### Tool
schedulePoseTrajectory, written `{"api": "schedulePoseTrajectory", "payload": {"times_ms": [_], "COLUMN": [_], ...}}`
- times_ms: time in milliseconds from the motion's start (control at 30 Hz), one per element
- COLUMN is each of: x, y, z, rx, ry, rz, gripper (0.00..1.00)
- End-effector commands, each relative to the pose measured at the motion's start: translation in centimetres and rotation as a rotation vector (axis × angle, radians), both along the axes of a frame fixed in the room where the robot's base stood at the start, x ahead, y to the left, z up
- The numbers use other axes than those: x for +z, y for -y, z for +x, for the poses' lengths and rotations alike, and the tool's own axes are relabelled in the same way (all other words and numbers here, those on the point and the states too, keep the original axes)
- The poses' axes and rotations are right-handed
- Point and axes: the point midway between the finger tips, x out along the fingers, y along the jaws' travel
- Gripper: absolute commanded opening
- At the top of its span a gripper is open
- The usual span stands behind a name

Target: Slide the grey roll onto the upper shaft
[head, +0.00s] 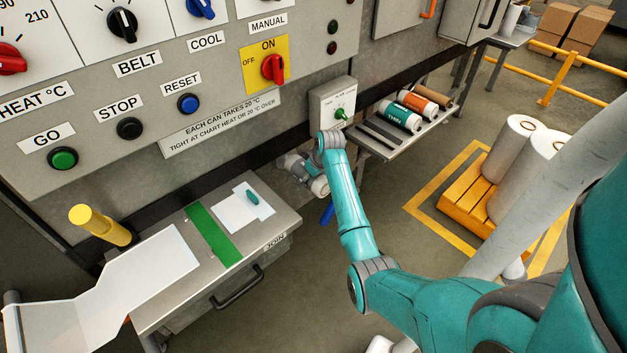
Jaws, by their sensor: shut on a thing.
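My teal arm reaches to the front of the machine, below the small selector box. My gripper (303,172) is at its far end, small and partly hidden by my own wrist; the fingers do not show clearly. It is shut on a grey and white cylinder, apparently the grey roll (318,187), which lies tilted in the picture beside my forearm. The upper shaft cannot be made out; the space behind my wrist is dark and covered. I cannot tell whether the roll touches a shaft.
A shelf (365,147) right of my wrist bears teal, orange and brown rolls (428,102). The selector box (333,103) sits just above my wrist. A blue part (327,213) shows below it. The JOIN table (270,243) stands at left, white rolls (513,145) on a yellow pallet at right.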

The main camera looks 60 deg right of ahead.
Motion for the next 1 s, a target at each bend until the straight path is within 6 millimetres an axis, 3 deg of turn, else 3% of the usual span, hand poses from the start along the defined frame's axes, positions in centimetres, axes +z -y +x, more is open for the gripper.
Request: {"api": "schedulePoseTrajectory", "payload": {"times_ms": [400,867,900,1000], "x": [0.1,0.1,0.1,0.1], "y": [0.5,0.6,0.6,0.6], "z": [2.1,2.4,2.4,2.4], "rx": [0.001,0.001,0.001,0.001], "ry": [0.002,0.002,0.002,0.002], "rz": [-0.001,-0.001,-0.001,-0.001], "gripper": [0.19,0.19,0.82,1.00]}}
